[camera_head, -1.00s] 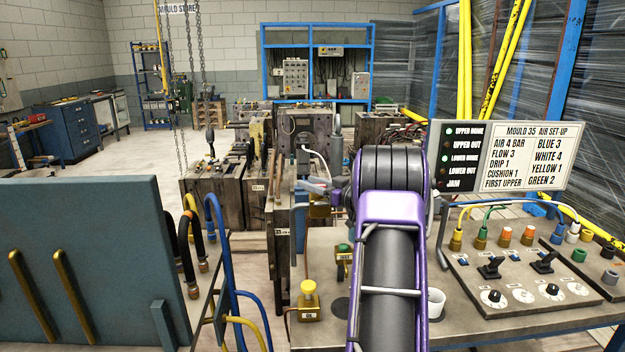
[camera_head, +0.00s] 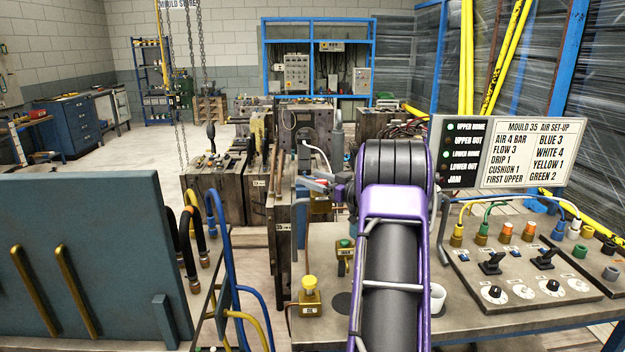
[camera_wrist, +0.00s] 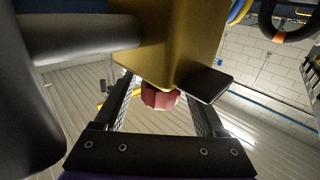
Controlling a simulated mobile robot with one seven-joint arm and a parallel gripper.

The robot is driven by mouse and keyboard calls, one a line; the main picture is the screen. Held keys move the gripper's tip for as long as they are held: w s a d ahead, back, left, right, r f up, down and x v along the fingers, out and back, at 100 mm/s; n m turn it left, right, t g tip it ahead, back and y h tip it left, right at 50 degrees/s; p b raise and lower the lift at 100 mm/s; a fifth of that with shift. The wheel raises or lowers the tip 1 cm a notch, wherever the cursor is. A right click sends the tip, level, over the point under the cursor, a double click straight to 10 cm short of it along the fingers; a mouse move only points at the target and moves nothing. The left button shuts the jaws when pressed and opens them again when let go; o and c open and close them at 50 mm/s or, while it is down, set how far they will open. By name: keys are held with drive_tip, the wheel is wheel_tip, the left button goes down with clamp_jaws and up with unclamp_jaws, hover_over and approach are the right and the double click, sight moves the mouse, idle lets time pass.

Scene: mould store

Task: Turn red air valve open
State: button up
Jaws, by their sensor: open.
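The red valve knob (camera_wrist: 160,96) shows in the wrist view below a gold valve body (camera_wrist: 170,45). My gripper (camera_wrist: 162,92) is open, with one finger on each side of the knob. Whether the fingers touch it I cannot tell. In the head view my gripper (camera_head: 317,186) is beyond my purple arm, at the gold body (camera_head: 320,205) near the bench's far left edge. The red knob cannot be made out clearly there.
A gold block with a yellow button (camera_head: 309,297) and a green-topped valve (camera_head: 344,255) stand on the bench. A white cup (camera_head: 437,301) stands right of my arm. A control panel (camera_head: 520,270) with hoses is at right. A blue-grey plate (camera_head: 90,255) fills the left.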

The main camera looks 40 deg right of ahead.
drive_tip(key=v, duration=1.6)
drive_tip(key=shift+s+b, duration=0.35)
drive_tip(key=shift+s, duration=0.05)
drive_tip(key=shift+d, duration=0.1)
